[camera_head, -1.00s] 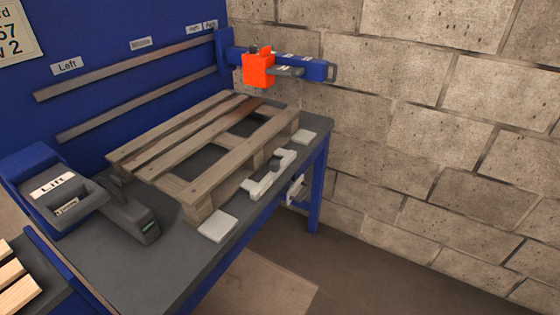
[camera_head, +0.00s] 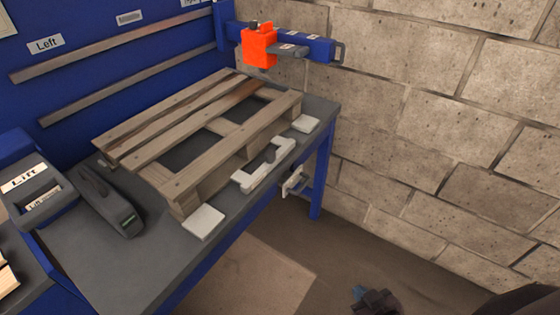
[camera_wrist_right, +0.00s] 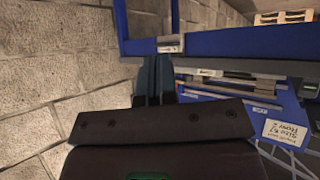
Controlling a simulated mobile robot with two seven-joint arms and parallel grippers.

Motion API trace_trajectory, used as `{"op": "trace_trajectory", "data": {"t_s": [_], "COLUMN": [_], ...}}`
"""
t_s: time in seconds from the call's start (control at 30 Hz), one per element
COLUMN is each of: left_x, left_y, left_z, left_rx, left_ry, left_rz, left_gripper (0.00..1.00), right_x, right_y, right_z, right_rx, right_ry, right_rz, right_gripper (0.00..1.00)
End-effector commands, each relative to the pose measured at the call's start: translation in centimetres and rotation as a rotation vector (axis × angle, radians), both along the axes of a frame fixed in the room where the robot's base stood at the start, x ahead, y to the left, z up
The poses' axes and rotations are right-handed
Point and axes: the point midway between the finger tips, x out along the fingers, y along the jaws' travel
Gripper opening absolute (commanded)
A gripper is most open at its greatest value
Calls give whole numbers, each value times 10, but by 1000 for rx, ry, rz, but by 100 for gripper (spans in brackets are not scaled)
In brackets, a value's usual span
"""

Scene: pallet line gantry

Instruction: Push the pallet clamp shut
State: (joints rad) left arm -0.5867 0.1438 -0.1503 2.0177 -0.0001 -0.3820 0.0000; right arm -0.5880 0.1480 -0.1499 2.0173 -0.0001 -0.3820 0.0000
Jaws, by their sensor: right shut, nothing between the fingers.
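A wooden pallet (camera_head: 215,135) lies on the grey-topped blue table (camera_head: 150,255). A white bracket-shaped piece (camera_head: 265,165), which looks like the pallet clamp, sits along the pallet's front side at the table edge. Whether it touches the pallet is hard to tell. My right gripper (camera_head: 362,292) is low at the bottom of the head view, over the floor and well apart from the clamp. In the right wrist view its dark fingers (camera_wrist_right: 152,82) are together with nothing between them. My left gripper is not in view.
An orange block (camera_head: 259,46) hangs on a blue arm (camera_head: 305,46) above the pallet's back end. A grey and blue lift unit (camera_head: 35,185) stands at the left. White pads (camera_head: 204,222) flank the clamp. A block wall (camera_head: 440,130) rises at the right. Floor before the table is clear.

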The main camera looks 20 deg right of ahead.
Motion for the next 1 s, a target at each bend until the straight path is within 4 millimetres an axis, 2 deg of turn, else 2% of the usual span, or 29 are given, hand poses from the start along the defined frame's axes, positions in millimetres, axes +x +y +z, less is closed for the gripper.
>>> {"op": "trace_trajectory", "data": {"t_s": [0.17, 0.27, 0.37, 0.5, 0.7, 0.9, 1.0], "left_x": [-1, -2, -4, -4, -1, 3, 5], "left_y": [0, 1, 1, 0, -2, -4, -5], "left_z": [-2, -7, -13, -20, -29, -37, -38], "left_rx": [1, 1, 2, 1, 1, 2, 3], "left_ry": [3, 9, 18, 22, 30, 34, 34], "left_rz": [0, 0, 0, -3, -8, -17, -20], "left_gripper": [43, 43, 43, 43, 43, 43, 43], "right_x": [4, 20, 49, 101, 166, 218, 236], "right_y": [0, -6, -15, -23, -16, -1, 5], "right_z": [1, 5, 15, 37, 72, 95, 101], "right_rx": [-27, -152, -392, -861, -1583, -2288, -2569], "right_ry": [-14, -61, -147, -303, -511, -662, -704], "right_rz": [13, 76, 192, 396, 652, 837, 894], "right_gripper": [0, 0, 0, 0, 0, 0, 0]}}
